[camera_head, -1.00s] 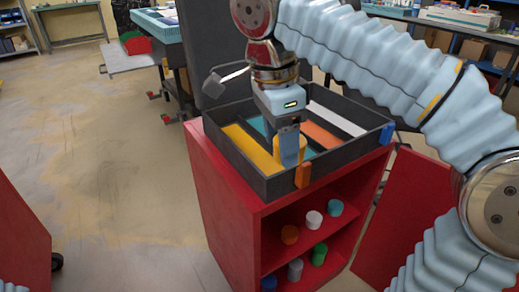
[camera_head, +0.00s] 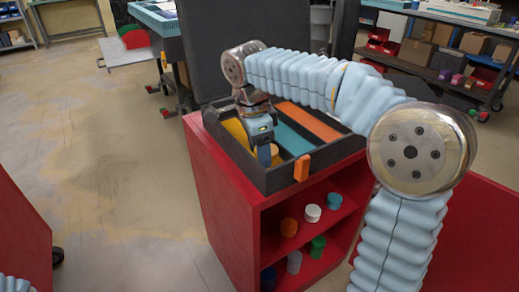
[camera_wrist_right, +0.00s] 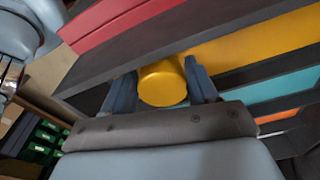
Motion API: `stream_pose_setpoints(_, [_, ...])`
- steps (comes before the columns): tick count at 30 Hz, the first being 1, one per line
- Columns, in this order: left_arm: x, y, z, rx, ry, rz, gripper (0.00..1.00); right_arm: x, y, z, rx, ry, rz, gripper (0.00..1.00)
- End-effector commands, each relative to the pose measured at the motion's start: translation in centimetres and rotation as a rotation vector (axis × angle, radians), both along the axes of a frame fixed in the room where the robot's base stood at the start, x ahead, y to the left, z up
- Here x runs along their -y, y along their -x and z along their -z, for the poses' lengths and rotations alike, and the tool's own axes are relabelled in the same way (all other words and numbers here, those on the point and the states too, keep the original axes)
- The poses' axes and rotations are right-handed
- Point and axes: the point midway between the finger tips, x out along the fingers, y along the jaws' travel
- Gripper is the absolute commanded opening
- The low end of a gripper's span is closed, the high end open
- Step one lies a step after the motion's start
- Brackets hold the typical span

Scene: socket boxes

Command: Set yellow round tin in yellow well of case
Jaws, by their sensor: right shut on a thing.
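The yellow round tin (camera_wrist_right: 162,82) sits between the two fingers of my right gripper (camera_wrist_right: 162,88) in the wrist view. It also shows in part beside the fingers (camera_head: 265,155) in the head view (camera_head: 274,150). The right gripper is shut on it, at the front of the dark case (camera_head: 285,181). The yellow well (camera_head: 236,131) is a long strip at the case's left; in the wrist view the yellow well (camera_wrist_right: 250,45) runs right from behind the tin. I cannot tell whether the tin touches the well floor. My left gripper is not in view.
Teal (camera_head: 292,139) and orange (camera_head: 308,121) wells lie beside the yellow one. The case's dark lid (camera_head: 230,45) stands open behind. An orange latch (camera_head: 302,167) is on the front wall. The red cabinet (camera_head: 230,200) below holds several round tins on its shelves.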

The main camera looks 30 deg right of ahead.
Motion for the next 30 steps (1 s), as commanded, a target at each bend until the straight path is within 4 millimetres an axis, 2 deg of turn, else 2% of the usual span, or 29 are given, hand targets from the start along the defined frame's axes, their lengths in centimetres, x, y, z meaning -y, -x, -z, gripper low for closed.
stream_pose_setpoints(9, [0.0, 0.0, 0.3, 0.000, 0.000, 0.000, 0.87, 0.0, 0.0, 0.4, 0.001, 0.000, 0.000, 0.25])
stream_pose_setpoints(10, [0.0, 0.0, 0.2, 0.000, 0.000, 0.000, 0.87, 0.0, 0.0, 0.2, 0.001, 0.000, 0.000, 0.63])
stream_pose_setpoints(14, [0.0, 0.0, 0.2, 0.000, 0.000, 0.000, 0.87, 0.0, 0.0, 0.2, 0.000, 0.000, 0.000, 0.83])
stream_pose_setpoints(25, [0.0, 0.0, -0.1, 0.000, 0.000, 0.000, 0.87, 0.0, 0.0, -0.4, 0.002, 0.000, 0.001, 0.84])
stream_pose_setpoints(30, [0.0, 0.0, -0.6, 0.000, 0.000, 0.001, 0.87, -0.4, -0.1, -3.4, 0.005, 0.000, 0.000, 0.84])
